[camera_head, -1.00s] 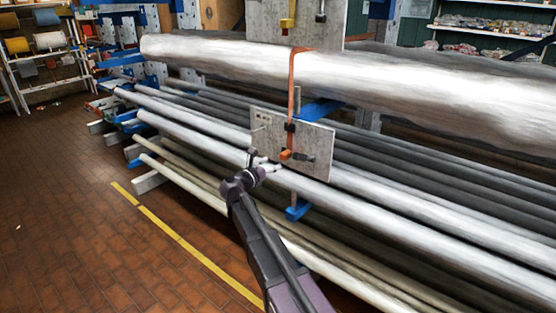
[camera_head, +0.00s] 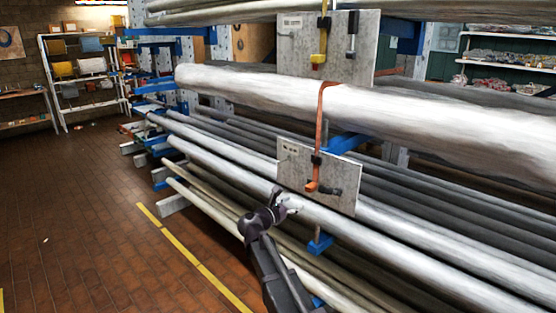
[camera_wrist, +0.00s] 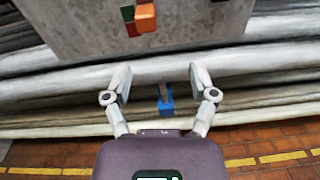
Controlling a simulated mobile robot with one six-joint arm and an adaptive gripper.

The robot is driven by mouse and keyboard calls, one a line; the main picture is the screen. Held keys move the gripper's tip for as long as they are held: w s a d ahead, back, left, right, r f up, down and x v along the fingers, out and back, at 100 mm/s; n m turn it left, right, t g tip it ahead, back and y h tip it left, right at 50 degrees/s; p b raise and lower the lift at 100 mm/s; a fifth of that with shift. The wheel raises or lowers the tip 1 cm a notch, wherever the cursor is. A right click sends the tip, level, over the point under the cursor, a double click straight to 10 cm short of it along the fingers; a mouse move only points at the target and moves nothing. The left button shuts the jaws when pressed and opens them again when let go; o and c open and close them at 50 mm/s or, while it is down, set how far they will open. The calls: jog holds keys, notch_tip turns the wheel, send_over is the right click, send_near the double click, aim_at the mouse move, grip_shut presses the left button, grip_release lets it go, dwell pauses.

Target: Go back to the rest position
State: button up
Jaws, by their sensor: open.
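My gripper (camera_head: 284,203) is open and empty in the head view, in front of the pipe rack and just below the lower grey plate (camera_head: 293,171). In the wrist view, my gripper (camera_wrist: 163,78) shows two light fingers spread apart with nothing between them. The lower edge of the plate (camera_wrist: 215,25) is above the fingers there. An orange and dark fitting (camera_wrist: 141,18) sits on the plate. No rest position is marked in the frames.
Long metal pipes (camera_head: 420,235) lie on a rack with blue supports (camera_head: 320,243). An upper plate (camera_head: 347,75) carries a yellow and a dark clamp. The brick floor (camera_head: 85,240) with a yellow line (camera_head: 200,267) is clear at left. Shelves (camera_head: 85,75) stand behind.

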jog(key=s+d+f+m+g+y, duration=0.5)
jog(key=s+d+f+m+g, duration=0.3)
jog(key=s+d+f+m, duration=0.5)
jog(key=s+a+f+m+g+y, duration=0.1)
jog(key=s+f+m+g+y, duration=0.1)
jog(key=s+m+y, duration=0.2)
jog(key=s+a+f+m+g+y, duration=0.1)
jog(key=s+a+f+m+y, duration=0.1)
jog(key=s+m, duration=0.6)
jog(key=s+y, duration=0.1)
jog(key=s, duration=0.2)
jog(key=shift+f+m+g+y, duration=0.3)
jog(key=shift+m+g+y, duration=0.1)
